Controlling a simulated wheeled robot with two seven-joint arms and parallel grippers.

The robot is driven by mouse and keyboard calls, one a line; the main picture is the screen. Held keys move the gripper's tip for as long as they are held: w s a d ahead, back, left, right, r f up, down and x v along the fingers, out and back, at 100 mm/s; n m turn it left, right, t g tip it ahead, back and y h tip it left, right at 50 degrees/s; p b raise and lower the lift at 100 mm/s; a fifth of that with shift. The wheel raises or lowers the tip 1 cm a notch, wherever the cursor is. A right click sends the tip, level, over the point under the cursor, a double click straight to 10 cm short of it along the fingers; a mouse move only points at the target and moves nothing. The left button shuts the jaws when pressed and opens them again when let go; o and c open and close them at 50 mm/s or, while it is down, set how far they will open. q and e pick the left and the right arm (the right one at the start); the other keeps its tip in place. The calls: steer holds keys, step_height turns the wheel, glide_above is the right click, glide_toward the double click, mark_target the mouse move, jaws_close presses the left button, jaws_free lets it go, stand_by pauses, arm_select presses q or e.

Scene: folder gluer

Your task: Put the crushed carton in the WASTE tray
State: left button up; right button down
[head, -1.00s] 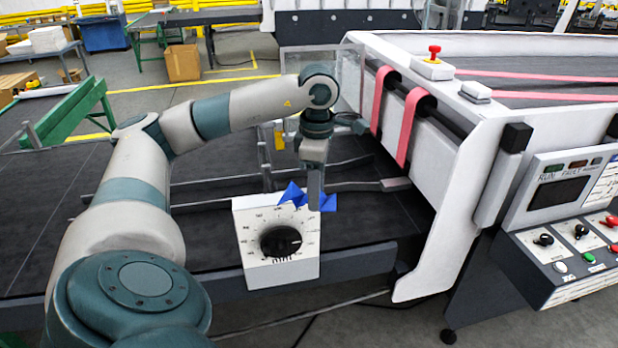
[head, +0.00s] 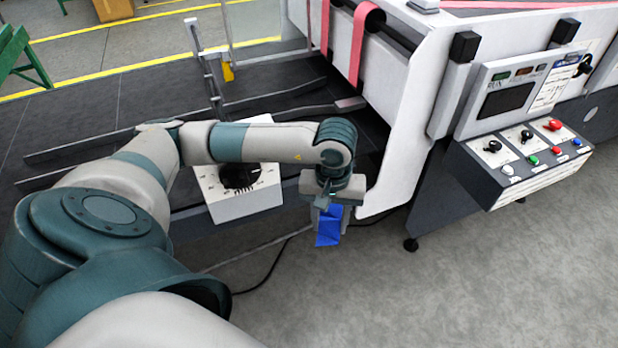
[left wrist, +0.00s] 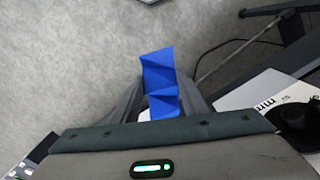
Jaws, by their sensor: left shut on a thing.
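The crushed carton (head: 329,226) is a crumpled blue piece. My left gripper (head: 327,212) is shut on it and holds it in the air in front of the machine, to the right of the white dial box. In the left wrist view the carton (left wrist: 159,82) sits between the two fingers of the gripper (left wrist: 160,100), with the grey floor behind it. The WASTE tray cannot be seen in either view. My right gripper is not in view.
The white dial box (head: 217,205) with a black knob stands on the front edge of the dark delivery bed (head: 80,125). The control panel (head: 522,160) juts out at the right. A black cable lies on the floor (head: 450,290), which is otherwise clear at the front right.

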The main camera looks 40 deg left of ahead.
arm_select(q)
steer(key=s+d+f+m+b, duration=0.1)
steer(key=d+f+m+b, duration=0.2)
steer(key=f+b, duration=0.4)
steer(key=s+d+f+m+b, duration=0.2)
steer(key=f+b, duration=0.6)
steer(key=f, duration=0.4)
steer(key=d+m, duration=0.1)
steer(key=d, duration=0.1)
steer(key=shift+s+d+f+m, duration=0.25)
steer(key=shift+d+m, duration=0.05)
steer(key=shift+d, duration=0.1)
steer(key=shift+s, duration=0.1)
